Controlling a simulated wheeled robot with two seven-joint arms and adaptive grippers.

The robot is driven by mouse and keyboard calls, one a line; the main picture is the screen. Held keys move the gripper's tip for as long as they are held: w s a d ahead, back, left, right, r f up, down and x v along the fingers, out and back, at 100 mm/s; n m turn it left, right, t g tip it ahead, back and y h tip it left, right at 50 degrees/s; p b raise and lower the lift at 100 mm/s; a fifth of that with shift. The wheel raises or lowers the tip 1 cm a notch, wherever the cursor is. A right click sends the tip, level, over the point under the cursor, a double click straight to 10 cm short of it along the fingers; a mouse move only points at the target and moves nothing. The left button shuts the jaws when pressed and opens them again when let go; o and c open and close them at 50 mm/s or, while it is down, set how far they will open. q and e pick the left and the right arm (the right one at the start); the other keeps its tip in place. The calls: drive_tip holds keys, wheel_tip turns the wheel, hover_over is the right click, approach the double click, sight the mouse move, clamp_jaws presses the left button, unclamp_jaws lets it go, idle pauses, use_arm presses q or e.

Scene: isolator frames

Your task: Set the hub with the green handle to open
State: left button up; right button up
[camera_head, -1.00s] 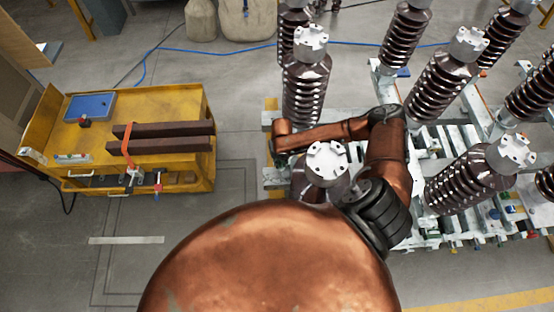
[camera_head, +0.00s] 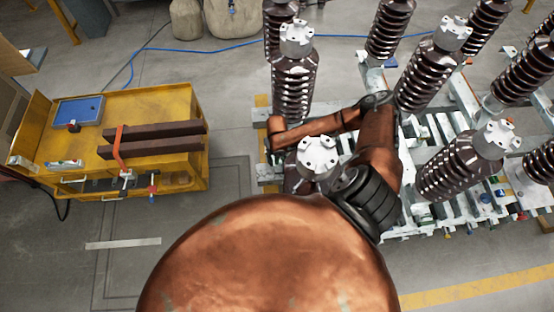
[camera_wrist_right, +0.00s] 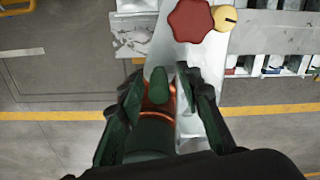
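In the right wrist view a small green part (camera_wrist_right: 158,84), which looks like the green handle, shows between the fingers of my right gripper (camera_wrist_right: 160,76). The fingers stand apart, one on each side of it. I cannot tell whether they touch it. Its hub is mostly hidden by the gripper. In the head view my right arm reaches over the isolator frame (camera_head: 262,173), with its wrist end at the frame's left edge; the green handle cannot be made out there. My left gripper is not in view.
A red star-shaped knob (camera_wrist_right: 190,20) and a yellow round knob (camera_wrist_right: 225,18) sit beyond the gripper. Several dark ribbed insulators (camera_head: 295,90) surround the arm. A yellow cart (camera_head: 192,110) stands at the left. Floor between cart and frame is clear.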

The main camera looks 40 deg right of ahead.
wheel_tip(320, 180, up, 12)
drive_tip(key=shift+r, duration=0.1)
idle(0.5)
drive_tip(key=shift+c, duration=0.5)
